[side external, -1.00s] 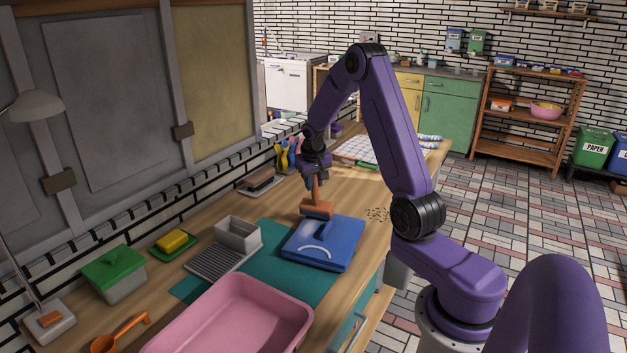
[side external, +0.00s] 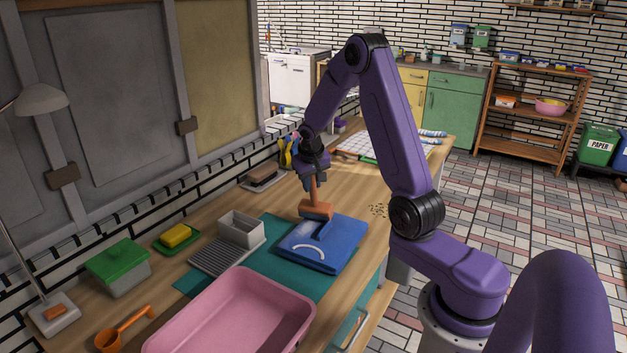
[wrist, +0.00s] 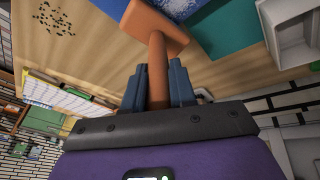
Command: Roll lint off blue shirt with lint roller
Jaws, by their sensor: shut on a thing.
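My gripper (side external: 313,183) is shut on the handle of an orange lint roller (side external: 316,210) with a wide block-like head. The handle stands nearly upright and the head is at the far edge of the folded blue shirt (side external: 338,253). I cannot tell whether the head touches the shirt. The shirt lies flat, with a pale curved mark near its front. In the wrist view my gripper (wrist: 159,85) has its two blue-grey fingers on either side of the roller's handle (wrist: 157,55). There the shirt (wrist: 178,8) shows only partly, behind the head.
Dark specks (side external: 377,210) lie on the wood right of the shirt. A teal mat (side external: 262,262) lies partly under the shirt. A pink tub (side external: 236,312) stands in front, and a grey box (side external: 240,232) with a ribbed tray stands to the left. Wood beyond the roller is mostly clear.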

